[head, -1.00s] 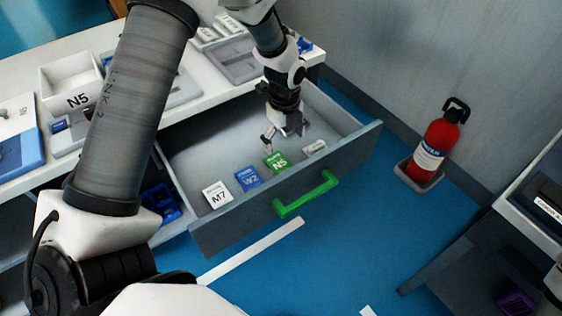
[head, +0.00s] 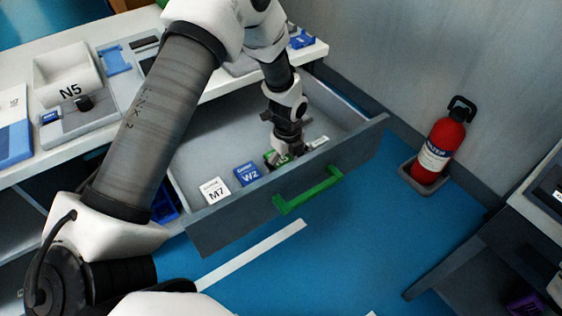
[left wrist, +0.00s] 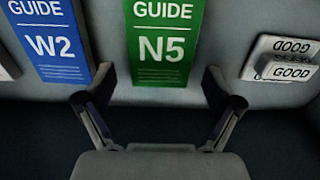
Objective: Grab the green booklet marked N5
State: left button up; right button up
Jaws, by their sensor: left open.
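The green booklet marked N5 (left wrist: 162,45) lies in the open grey drawer. In the left wrist view it is centred just beyond my left gripper (left wrist: 158,95), whose two fingers are spread to either side of its lower end. In the head view my left gripper (head: 284,152) is low in the drawer and covers most of the green booklet (head: 270,157). The gripper is open and nothing is held. I cannot tell whether the fingers touch the booklet. My right gripper is not in view.
A blue W2 booklet (head: 247,174) and a white M7 booklet (head: 215,190) lie left of it. White GOOD pieces (left wrist: 287,60) lie right. The drawer front has a green handle (head: 308,192). A white bin labelled N5 (head: 68,72) stands on the counter. A fire extinguisher (head: 440,146) stands right.

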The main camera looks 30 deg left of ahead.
pick_arm(q)
jog(key=c, duration=1.2)
jog(key=shift+c, duration=0.2)
